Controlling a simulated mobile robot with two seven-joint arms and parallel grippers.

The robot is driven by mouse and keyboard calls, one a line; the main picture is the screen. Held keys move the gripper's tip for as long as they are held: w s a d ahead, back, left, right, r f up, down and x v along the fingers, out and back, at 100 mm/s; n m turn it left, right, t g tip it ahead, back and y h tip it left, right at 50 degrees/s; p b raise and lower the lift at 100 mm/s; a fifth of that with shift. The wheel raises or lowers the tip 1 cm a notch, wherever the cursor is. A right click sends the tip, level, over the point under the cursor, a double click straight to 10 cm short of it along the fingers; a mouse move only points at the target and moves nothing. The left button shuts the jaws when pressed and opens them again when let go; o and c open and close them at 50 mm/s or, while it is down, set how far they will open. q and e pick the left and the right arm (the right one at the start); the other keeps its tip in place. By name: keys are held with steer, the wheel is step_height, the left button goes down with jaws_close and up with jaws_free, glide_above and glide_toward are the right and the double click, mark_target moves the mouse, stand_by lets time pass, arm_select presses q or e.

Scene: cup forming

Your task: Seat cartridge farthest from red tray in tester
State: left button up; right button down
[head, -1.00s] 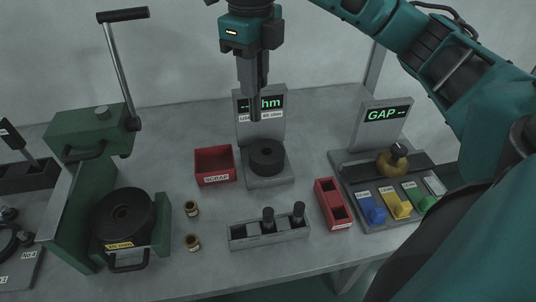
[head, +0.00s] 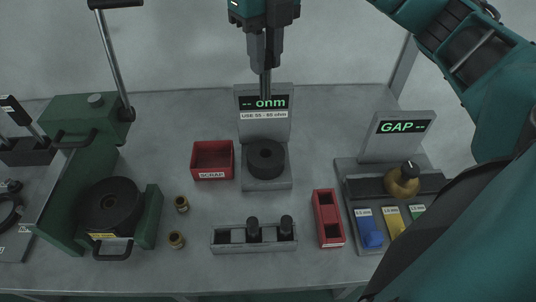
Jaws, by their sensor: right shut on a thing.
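My right gripper (head: 265,96) comes down from the top, in front of the ohm display. It is shut on a dark cartridge, hard to make out against the dark fingers. The tester (head: 262,184) has a round black socket (head: 266,158) below the gripper, and its display shows dashes. A grey rack (head: 237,246) in front of the tester holds two black cartridges, one in the middle (head: 254,232) and one at the right (head: 286,228); its left slot looks empty. A red two-slot tray (head: 328,218) stands just right of the rack. My left gripper is out of view.
A red scrap bin (head: 213,161) stands left of the tester. A green press (head: 75,185) is at the left. A gap gauge (head: 398,140) with coloured blocks is at the right.

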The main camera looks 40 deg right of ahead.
step_height(320, 180, down, 20)
steer(key=shift+r+b, duration=0.1)
steer(key=shift+b, duration=0.85)
steer(key=shift+f, duration=0.2)
steer(key=c, duration=1)
jaws_free()
